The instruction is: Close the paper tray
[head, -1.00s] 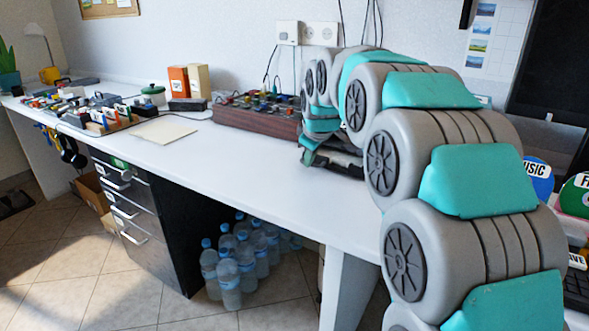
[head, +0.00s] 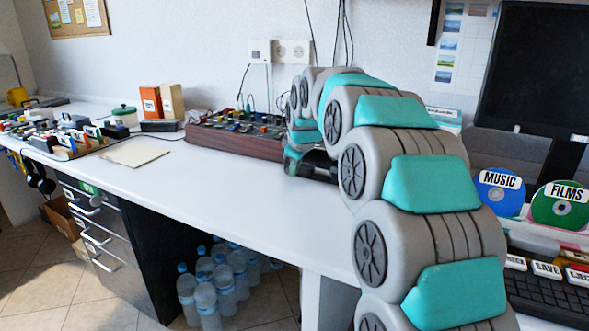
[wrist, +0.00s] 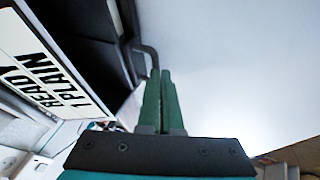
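My gripper (wrist: 160,75) shows in the wrist view with its two green fingers together, shut, and nothing visible between them. A dark bent bar (wrist: 149,52) stands right beside the fingertips, to their left; I cannot tell if they touch. It joins a dark body (wrist: 85,30) at the upper left, with a white panel (wrist: 45,65) lettered "READY 1 PLAIN" next to it. I cannot tell for sure which part is the paper tray.
Right are the MUSIC disc (head: 500,192), the FILMS disc (head: 562,205) and a keyboard (head: 550,295). Water bottles (head: 215,290) stand under the desk. The desk's middle is clear.

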